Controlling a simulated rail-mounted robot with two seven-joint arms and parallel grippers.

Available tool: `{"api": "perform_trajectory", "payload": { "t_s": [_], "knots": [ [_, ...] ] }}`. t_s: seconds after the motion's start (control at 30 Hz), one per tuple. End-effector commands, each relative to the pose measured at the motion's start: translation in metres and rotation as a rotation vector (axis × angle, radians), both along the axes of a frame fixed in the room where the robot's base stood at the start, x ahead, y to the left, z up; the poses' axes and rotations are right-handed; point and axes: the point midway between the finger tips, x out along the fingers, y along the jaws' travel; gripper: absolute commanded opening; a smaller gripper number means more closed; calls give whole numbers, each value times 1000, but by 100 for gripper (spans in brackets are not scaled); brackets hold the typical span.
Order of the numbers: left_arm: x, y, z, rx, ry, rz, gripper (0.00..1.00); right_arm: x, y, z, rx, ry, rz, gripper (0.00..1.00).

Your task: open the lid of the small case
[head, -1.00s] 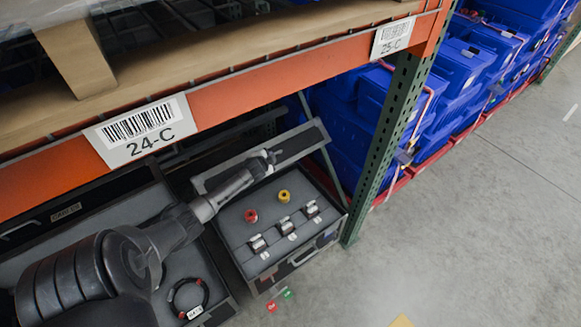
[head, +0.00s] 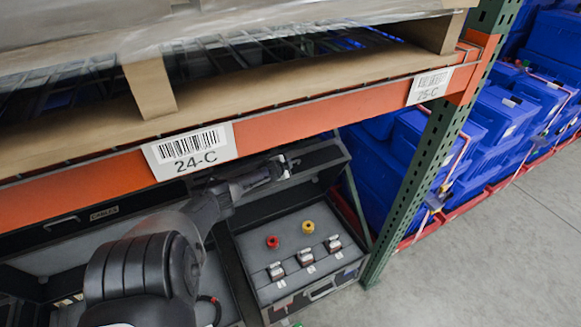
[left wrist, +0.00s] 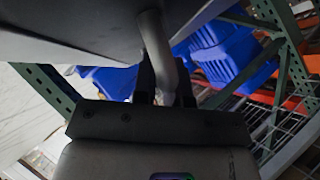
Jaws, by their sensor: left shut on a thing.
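The small case (head: 253,262) stands on the right under the shelf in the head view, with its grey panel of knobs and switches exposed. Its lid (head: 322,160) is raised at the back, partly hidden by the orange beam and my arm. My left gripper (head: 284,166) is at the lid, above the panel's rear edge. In the left wrist view, a grey curved bar (left wrist: 157,50), seemingly the lid's handle, runs between the fingers of my left gripper (left wrist: 158,92), which is shut on it. My right gripper is not in view.
The orange beam (head: 290,125) with label 24-C hangs close above my left arm. A green post (head: 424,165) stands right of the case. A larger open case (head: 78,230) lies left. Blue totes (head: 500,115) line the right; the floor (head: 500,270) there is clear.

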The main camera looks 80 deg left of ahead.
Motion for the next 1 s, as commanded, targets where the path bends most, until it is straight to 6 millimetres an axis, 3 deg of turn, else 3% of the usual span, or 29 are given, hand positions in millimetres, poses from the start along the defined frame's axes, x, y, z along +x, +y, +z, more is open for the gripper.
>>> {"api": "perform_trajectory", "payload": {
  "t_s": [0.23,0.27,0.53,1.0],
  "knots": [
    [0,-1,-2,-3,1,0,0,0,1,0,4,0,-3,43],
    [0,-1,-2,-3,1,0,14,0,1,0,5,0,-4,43],
    [0,-1,-2,-2,1,-1,38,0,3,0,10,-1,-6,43],
    [-1,-4,0,-4,1,-1,38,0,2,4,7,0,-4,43]
  ]
}}
